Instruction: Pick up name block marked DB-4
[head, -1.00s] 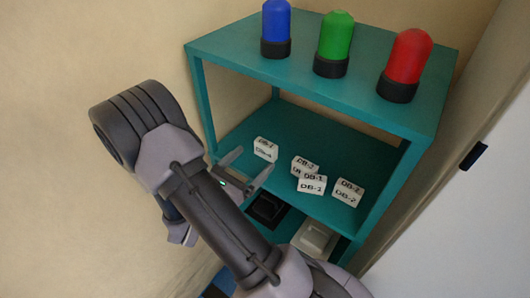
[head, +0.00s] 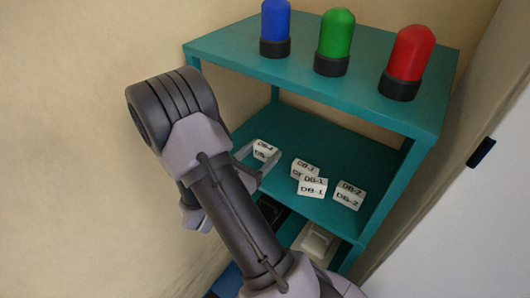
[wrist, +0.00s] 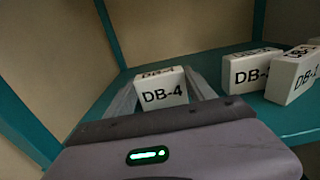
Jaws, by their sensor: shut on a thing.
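The white name block marked DB-4 (wrist: 162,92) stands between the two fingers of my gripper (wrist: 160,98) in the wrist view, its label facing the camera. In the head view the same block (head: 264,149) is at the left of the middle shelf, and my gripper (head: 259,156) reaches it from the front left. The fingers are shut on the block's sides. The block appears to be still at shelf level; whether it touches the shelf is hidden.
To the right on the teal shelf (head: 335,168) are other white blocks: a DB-1 block (head: 312,187), a partly hidden block (head: 303,168) behind it, and a DB-2 block (head: 348,195). Blue, green and red lamps (head: 335,40) stand on the top board above. A shelf post rises at the left.

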